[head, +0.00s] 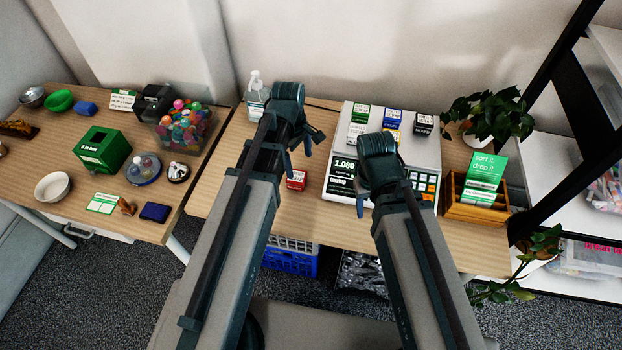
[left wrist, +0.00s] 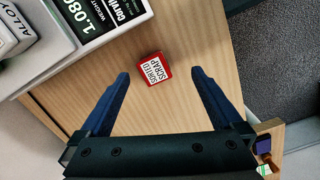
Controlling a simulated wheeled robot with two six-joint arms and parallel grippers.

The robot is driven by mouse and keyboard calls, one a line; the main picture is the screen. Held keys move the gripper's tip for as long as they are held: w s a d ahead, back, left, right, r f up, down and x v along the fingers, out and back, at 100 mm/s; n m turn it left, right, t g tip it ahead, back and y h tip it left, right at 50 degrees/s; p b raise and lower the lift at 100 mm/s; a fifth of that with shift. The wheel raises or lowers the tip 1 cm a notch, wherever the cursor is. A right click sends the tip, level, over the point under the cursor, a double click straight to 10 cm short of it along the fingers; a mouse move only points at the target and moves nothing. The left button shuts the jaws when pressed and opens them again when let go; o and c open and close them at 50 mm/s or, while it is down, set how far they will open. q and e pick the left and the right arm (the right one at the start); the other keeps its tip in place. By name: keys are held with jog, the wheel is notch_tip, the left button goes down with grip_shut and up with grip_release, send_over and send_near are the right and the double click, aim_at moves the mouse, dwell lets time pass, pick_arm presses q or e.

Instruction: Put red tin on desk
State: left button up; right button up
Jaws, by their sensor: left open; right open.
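The red tin (head: 296,180) sits on the wooden desk (head: 225,190), just left of the scale, near the desk's front half. In the left wrist view the red tin (left wrist: 153,70) has a white label and lies ahead of the fingertips, roughly between them. My left gripper (head: 300,143) is open and empty above the desk, behind and above the tin; its blue fingers (left wrist: 158,75) show apart in the left wrist view. My right gripper (head: 366,205) is over the scale's front, its fingers partly hidden by its own arm.
A white scale (head: 427,160) with several small labelled boxes stands right of the tin. A pump bottle (head: 256,95) is at the back left. A wooden card holder (head: 476,212) and a plant (head: 490,115) are at right. A second table (head: 60,150) with containers stands left.

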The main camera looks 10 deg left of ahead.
pick_arm(q)
jog(key=s+d+m+y, duration=0.2)
jog(key=s+d+m, duration=0.7)
jog(key=m, duration=0.8)
jog(key=s, duration=0.3)
